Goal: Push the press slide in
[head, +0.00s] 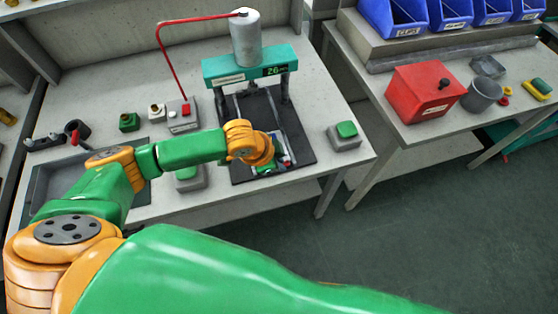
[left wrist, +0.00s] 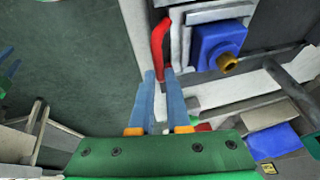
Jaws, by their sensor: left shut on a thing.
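The press (head: 250,67) stands on the bench, with a teal crossbeam, a grey cylinder on top and a dark base plate (head: 301,148). Its slide is at the front end of the dark rails, out from under the crossbeam, largely hidden by my left wrist in the head view. My left gripper (head: 268,165) is over the slide's front. In the left wrist view, the blue fingers of my left gripper (left wrist: 160,78) are shut on the slide's red handle (left wrist: 158,42). A blue block with a brass nozzle (left wrist: 220,45) sits on the slide beside the handle. My right gripper is out of view.
A grey box with a green button (head: 345,132) stands right of the press; another (head: 190,178) stands left. A red lever stand (head: 182,115) is close on the left. A second table holds a red box (head: 424,90) and blue bins (head: 395,17).

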